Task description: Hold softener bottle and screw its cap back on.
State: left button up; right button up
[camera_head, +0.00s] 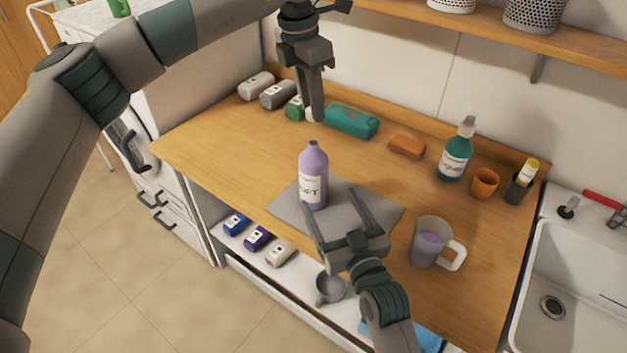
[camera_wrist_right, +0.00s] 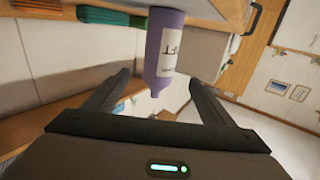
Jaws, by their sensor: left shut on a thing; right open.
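The purple softener bottle (camera_head: 313,178) stands upright on a grey mat (camera_head: 378,205), its narrow neck bare. In the right wrist view the bottle (camera_wrist_right: 162,50) appears upside down, ahead of the fingers. My left gripper (camera_head: 315,112) is shut high above and behind the bottle. A small pale piece, seemingly the cap (camera_head: 310,116), shows at its fingertips; the fingers hide most of it. My right gripper (camera_head: 332,200) is open and empty, low in front of the bottle, its fingers pointing toward it; they also show in the right wrist view (camera_wrist_right: 160,80).
A measuring cup (camera_head: 430,240) with purple liquid stands right of my right gripper. The sink (camera_head: 575,270) is at right.

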pick_arm(q)
jog(key=shift+w+f, duration=0.25)
jog(key=shift+w, duration=0.1)
jog(key=shift+s, duration=0.1)
pick_arm(e)
jog(key=x, duration=0.2)
jog(key=shift+w+f, duration=0.15)
jog(key=shift+w, duration=0.15)
jog(key=x, duration=1)
jog(key=shift+s, duration=0.1)
pick_arm(q)
jog(key=shift+r, duration=0.1)
pick_arm(e)
jog(key=c, duration=1.6)
pick_arm(q)
send_over(314, 142)
jog(key=shift+s+a+f, duration=0.1)
jog(key=shift+f, duration=1.15)
jog(key=shift+s+a+f, duration=0.1)
jog(key=shift+f, duration=1.15)
jog(key=shift+f, duration=0.15)
jog(key=shift+f, duration=0.75)
jog(key=shift+f, duration=0.55)
pick_arm(e)
jog(key=shift+f, duration=0.1)
